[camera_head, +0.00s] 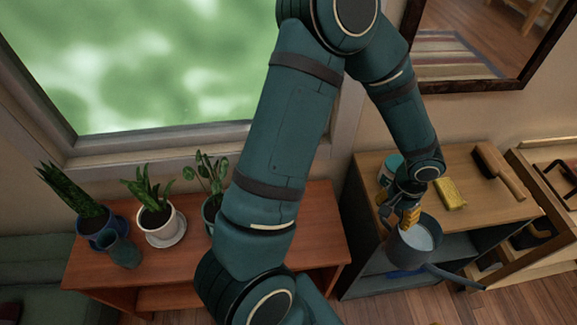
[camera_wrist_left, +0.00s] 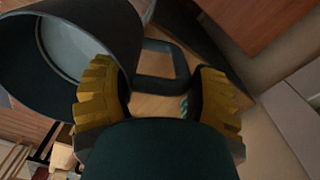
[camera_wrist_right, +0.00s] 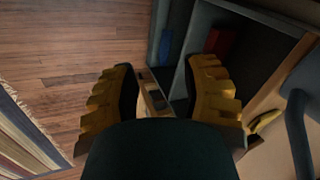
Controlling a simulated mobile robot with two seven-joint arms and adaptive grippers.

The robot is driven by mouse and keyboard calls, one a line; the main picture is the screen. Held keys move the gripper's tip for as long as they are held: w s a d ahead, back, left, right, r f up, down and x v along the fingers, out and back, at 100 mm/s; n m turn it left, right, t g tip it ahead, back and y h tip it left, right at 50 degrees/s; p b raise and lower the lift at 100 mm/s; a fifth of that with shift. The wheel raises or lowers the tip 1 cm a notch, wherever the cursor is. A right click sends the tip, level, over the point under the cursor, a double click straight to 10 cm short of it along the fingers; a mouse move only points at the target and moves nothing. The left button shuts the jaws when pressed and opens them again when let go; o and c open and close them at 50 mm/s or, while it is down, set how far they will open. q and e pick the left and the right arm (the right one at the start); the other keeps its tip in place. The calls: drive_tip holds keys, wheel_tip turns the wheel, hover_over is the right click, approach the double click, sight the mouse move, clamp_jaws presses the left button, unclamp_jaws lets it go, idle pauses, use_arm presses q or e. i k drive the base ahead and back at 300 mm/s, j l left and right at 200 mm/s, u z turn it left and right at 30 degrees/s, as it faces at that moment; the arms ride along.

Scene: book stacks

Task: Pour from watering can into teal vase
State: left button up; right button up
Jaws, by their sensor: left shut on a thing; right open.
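The dark blue-grey watering can (camera_head: 401,257) is at the front edge of the right-hand shelf unit, roughly upright, with a pale surface visible inside. A blue spout-like part points right. My left gripper (camera_head: 405,208) is shut on the can's handle. In the left wrist view, the fingers (camera_wrist_left: 158,88) are either side of the dark handle (camera_wrist_left: 183,64), beside the can's round body (camera_wrist_left: 110,24). The small teal vase (camera_head: 122,251) stands upright on the red-brown bench, far left of the can. My right gripper (camera_wrist_right: 163,82) is open and empty; the head view does not show it.
On the bench (camera_head: 318,225) near the vase stand a blue pot (camera_head: 89,240), a white pot (camera_head: 160,222) and a partly hidden teal pot (camera_head: 209,211). The shelf unit (camera_head: 482,207) holds a tin (camera_head: 391,168), yellow sponge (camera_head: 450,194) and brush (camera_head: 500,172). My left arm crosses the middle.

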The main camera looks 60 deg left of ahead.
sight(124, 251)
drive_tip(key=k+l, duration=0.1)
drive_tip(key=k, duration=0.7)
drive_tip(key=k+l+u, duration=0.1)
drive_tip(key=k+u, duration=0.25)
drive_tip(key=u, duration=1.5)
